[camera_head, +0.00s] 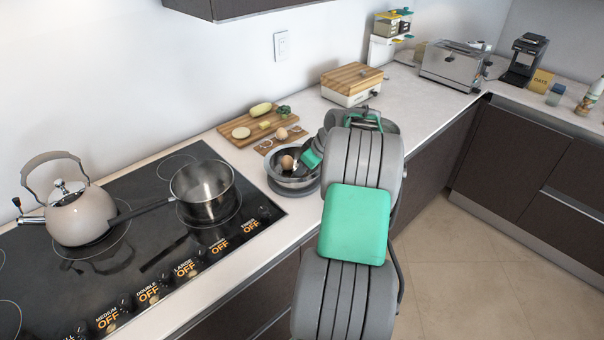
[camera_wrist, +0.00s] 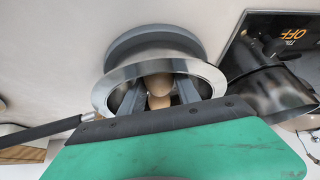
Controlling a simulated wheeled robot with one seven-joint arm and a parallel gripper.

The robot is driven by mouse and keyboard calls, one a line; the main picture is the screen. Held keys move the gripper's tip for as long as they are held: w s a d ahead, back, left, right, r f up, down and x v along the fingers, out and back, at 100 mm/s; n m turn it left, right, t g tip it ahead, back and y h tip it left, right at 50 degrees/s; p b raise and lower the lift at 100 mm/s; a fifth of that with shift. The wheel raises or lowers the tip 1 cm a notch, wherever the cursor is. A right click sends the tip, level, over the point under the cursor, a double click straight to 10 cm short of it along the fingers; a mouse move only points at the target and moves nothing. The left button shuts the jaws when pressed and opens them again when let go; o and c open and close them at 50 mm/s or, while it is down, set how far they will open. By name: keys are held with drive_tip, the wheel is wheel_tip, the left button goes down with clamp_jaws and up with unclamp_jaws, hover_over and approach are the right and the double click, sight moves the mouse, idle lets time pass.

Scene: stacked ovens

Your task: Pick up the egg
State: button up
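A brown egg (camera_head: 287,162) sits in a shiny metal bowl (camera_head: 301,181) on the counter, right of the cooktop. In the wrist view the egg (camera_wrist: 158,84) shows inside the bowl (camera_wrist: 105,92). A second brown shape (camera_wrist: 160,102) lies just below it; I cannot tell whether it is another egg or a reflection. My gripper (camera_wrist: 161,86) reaches into the bowl, its two grey fingers apart on either side of the egg. I see no clear grip, and contact with the egg is hard to tell. In the head view my arm hides part of the bowl and the fingertips.
A cutting board (camera_head: 238,138) with vegetables is behind the bowl. Another egg (camera_head: 281,133) rests on a small wooden holder. A pot (camera_head: 203,190) and a kettle (camera_head: 78,212) stand on the cooktop at left. A toaster (camera_head: 452,66) is farther back.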

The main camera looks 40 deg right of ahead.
drive_tip(key=shift+c, duration=1.2)
drive_tip(key=shift+c, duration=0.2)
